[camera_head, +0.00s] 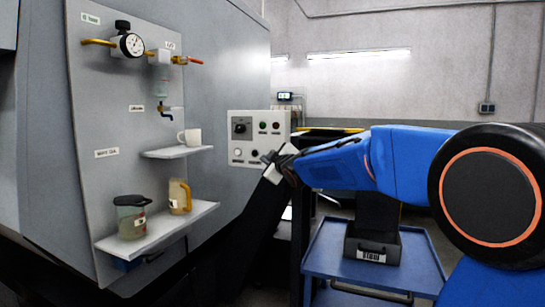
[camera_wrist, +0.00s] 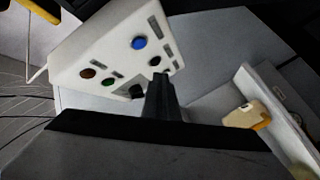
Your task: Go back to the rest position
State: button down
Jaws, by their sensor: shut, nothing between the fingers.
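My gripper (camera_head: 272,158) is at the end of my blue arm, in front of the lower right corner of a white control panel (camera_head: 240,127). In the wrist view the dark fingers (camera_wrist: 160,80) are together with nothing between them, pointing at the edge of the panel (camera_wrist: 75,60). I cannot tell whether they touch it. The panel carries a dark knob (camera_head: 241,125) and several buttons, one of them blue (camera_wrist: 139,43) in the wrist view.
Left of the panel, a grey machine wall holds a gauge (camera_head: 132,45), a shelf with a white cup (camera_head: 192,137) and a lower shelf with a jug (camera_head: 131,222) and a tan mug (camera_head: 179,197). A blue cart (camera_head: 328,255) with a dark box (camera_head: 372,249) stands below my arm.

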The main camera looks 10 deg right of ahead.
jog(key=shift+s, duration=0.1)
jog(key=s+d+f+m+g+h, duration=0.1)
jog(key=s+d+f+m+g, duration=0.2)
jog(key=s, duration=0.5)
jog(key=s+d+f+m+g+h, duration=0.1)
jog(key=s+d+f+m+h, duration=0.1)
jog(key=s+f, duration=0.45)
jog(key=s+d+f+m+g+h, duration=0.1)
jog(key=s+d+f+m, duration=0.15)
jog(key=s, duration=0.65)
jog(key=s+f+m+g, duration=0.1)
jog(key=s+f+g, duration=0.1)
jog(key=s+f, duration=0.4)
jog(key=s+f+m+g, duration=0.2)
jog(key=s+f, duration=0.4)
jog(key=s, duration=0.8)
jog(key=s+f+m+g+y, duration=0.1)
jog(key=s+f+g, duration=0.2)
jog(key=s+f, duration=0.3)
jog(key=s, duration=0.4)
jog(key=shift+s+a+f, duration=0.2)
jog(key=shift+s+f, duration=0.05)
